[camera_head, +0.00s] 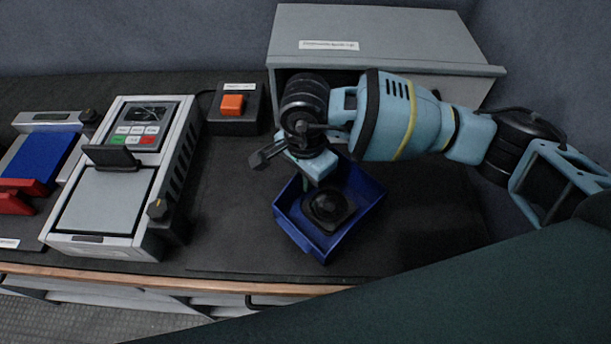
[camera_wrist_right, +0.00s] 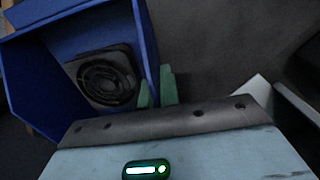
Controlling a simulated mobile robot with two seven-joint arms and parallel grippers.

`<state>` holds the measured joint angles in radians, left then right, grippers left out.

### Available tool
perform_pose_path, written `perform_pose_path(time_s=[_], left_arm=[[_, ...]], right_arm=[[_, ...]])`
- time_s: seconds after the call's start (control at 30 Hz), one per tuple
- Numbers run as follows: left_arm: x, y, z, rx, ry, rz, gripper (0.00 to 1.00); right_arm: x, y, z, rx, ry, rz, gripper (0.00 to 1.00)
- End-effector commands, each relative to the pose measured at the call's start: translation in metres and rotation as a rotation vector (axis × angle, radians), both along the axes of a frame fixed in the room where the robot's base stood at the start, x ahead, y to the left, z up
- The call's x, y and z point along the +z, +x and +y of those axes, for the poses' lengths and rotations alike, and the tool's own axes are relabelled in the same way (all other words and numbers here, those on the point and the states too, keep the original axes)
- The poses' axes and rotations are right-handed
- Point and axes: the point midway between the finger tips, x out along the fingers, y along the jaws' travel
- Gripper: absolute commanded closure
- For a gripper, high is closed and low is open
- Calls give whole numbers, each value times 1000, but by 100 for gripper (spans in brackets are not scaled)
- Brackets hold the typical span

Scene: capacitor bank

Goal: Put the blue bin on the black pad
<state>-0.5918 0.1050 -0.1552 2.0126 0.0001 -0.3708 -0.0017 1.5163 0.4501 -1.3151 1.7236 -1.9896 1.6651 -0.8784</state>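The blue bin (camera_head: 291,222) is an open box on or just above the dark worktop, in front of the grey cabinet. A black round-topped part (camera_head: 328,207) lies inside it. My right gripper (camera_head: 306,184) is at the bin's back left wall. In the right wrist view, its green fingertips (camera_wrist_right: 158,90) stand on both sides of the bin's wall (camera_wrist_right: 147,45) and look closed on it. A flat black pad (camera_head: 225,235) covers the worktop around and under the bin. I cannot tell whether the bin touches it. My left gripper is not in view.
The grey cabinet (camera_head: 400,45) stands behind my right arm. A box with an orange button (camera_head: 232,104) is back left. A grey device with a keypad (camera_head: 105,200) stands left, with a blue-and-red fixture (camera_head: 45,160) beyond it. The wooden front edge (camera_head: 150,282) is near.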

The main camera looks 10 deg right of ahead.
Motion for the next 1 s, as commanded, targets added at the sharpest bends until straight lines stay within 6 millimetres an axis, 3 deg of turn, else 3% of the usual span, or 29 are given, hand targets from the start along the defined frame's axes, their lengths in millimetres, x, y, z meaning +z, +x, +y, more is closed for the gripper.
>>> perform_pose_path(time_s=[0.07, 0.27, 0.57, 0.77, 1.0], left_arm=[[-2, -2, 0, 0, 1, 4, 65], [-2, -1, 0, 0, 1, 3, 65], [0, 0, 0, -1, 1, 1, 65], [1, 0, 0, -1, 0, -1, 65], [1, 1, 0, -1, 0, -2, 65]], right_arm=[[-3, 0, 0, 0, 1, 0, 100], [-2, 0, 0, 0, 0, 0, 75], [0, 0, 0, 0, -1, 0, 75], [20, 1, 0, 0, 1, -3, 75], [69, 1, 0, 1, 1, -5, 75]])
